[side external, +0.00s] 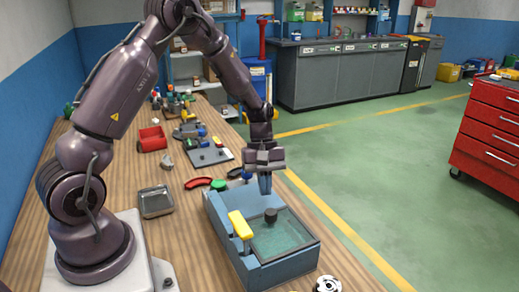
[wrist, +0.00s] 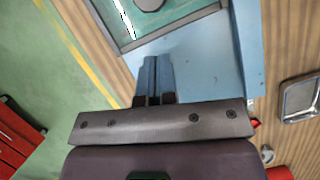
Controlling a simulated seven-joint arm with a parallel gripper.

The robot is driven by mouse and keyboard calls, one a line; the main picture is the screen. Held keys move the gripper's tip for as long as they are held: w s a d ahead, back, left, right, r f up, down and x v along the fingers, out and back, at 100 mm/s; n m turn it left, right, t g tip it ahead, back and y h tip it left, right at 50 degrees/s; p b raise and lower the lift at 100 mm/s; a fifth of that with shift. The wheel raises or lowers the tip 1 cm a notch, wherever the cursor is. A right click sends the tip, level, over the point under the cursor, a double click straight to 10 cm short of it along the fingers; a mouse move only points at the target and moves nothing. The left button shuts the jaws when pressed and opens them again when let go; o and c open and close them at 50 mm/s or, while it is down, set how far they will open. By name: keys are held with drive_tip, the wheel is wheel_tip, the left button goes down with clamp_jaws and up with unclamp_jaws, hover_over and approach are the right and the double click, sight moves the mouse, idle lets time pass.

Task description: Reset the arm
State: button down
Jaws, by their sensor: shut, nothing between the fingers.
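My gripper (side external: 265,187) points straight down with its blue fingers together and nothing between them. It hangs above the far part of a blue box (side external: 228,235). The box has a framed, greenish glass panel on top with a dark knob (side external: 271,215) and a yellow handle (side external: 240,224) beside it. In the wrist view, my fingers (wrist: 154,66) lie side by side over the blue box (wrist: 200,62), near the panel's frame. I cannot tell how far the fingertips are above the box.
On the wooden table are a grey metal tray (side external: 156,201), a red cart-like object (side external: 152,139), a red curved part (side external: 198,183), a green round part (side external: 218,185) and a grey board with parts (side external: 208,157). A round metal part (side external: 327,284) lies at the front. A red cabinet (side external: 490,130) stands away on the right.

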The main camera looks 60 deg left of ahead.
drive_tip(key=v, duration=1)
drive_tip(key=s+d+r+m+t+y, duration=0.2)
drive_tip(key=s+d+r+m+t, duration=0.1)
drive_tip(key=s+d+r+m, duration=0.3)
drive_tip(key=s+d+r+m+t+y, duration=0.2)
drive_tip(key=s+d+r+m, duration=0.4)
drive_tip(key=s+m, duration=0.3)
drive_tip(key=shift+s+d+r+t, duration=0.25)
drive_tip(key=shift+s+r+t, duration=0.6)
drive_tip(key=shift+s, duration=0.35)
drive_tip(key=shift+f, duration=0.1)
